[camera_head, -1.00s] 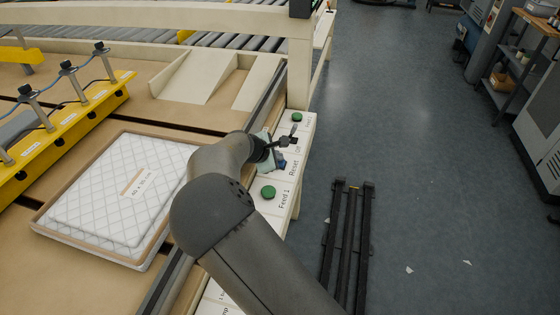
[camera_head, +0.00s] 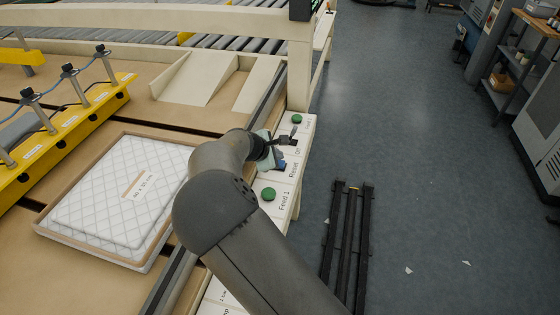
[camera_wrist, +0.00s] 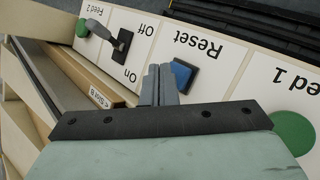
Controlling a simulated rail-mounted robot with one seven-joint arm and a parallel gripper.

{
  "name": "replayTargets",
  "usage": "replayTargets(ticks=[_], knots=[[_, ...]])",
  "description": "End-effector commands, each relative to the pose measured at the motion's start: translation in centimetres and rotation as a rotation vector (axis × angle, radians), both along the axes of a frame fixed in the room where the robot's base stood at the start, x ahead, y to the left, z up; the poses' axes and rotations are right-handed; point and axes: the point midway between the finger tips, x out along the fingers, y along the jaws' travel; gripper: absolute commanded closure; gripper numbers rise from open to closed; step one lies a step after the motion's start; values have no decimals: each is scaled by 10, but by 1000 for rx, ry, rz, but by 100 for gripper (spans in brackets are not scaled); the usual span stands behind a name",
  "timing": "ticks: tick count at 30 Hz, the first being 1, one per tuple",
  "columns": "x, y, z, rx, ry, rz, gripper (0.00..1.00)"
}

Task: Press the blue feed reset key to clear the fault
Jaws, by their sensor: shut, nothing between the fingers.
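The blue reset key (camera_wrist: 182,74) sits in a dark square frame on the white panel, beside the printed word "Reset", in the wrist view. In the head view it shows only as a small blue patch (camera_head: 281,162), partly hidden by my gripper. My gripper (camera_wrist: 160,70) is shut and empty. In the wrist view its fingertips lie at the left edge of the key; I cannot tell whether they touch it. In the head view my gripper (camera_head: 277,156) is over the panel by the Reset label.
An On/Off lever switch (camera_wrist: 122,42) and the green Feed 2 button (camera_wrist: 82,28) lie to the left in the wrist view. The green Feed 1 button (camera_wrist: 293,132) is at right. A quilted pad (camera_head: 125,190) lies in a tray left of my arm.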

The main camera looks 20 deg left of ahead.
Motion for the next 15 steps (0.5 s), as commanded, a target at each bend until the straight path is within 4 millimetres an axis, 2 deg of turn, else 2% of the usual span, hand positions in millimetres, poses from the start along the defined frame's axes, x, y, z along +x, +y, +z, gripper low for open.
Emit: replayTargets(ticks=[8,15], knots=[[0,0,1,0,0,0,100],[0,0,20,2,-1,0,100]])
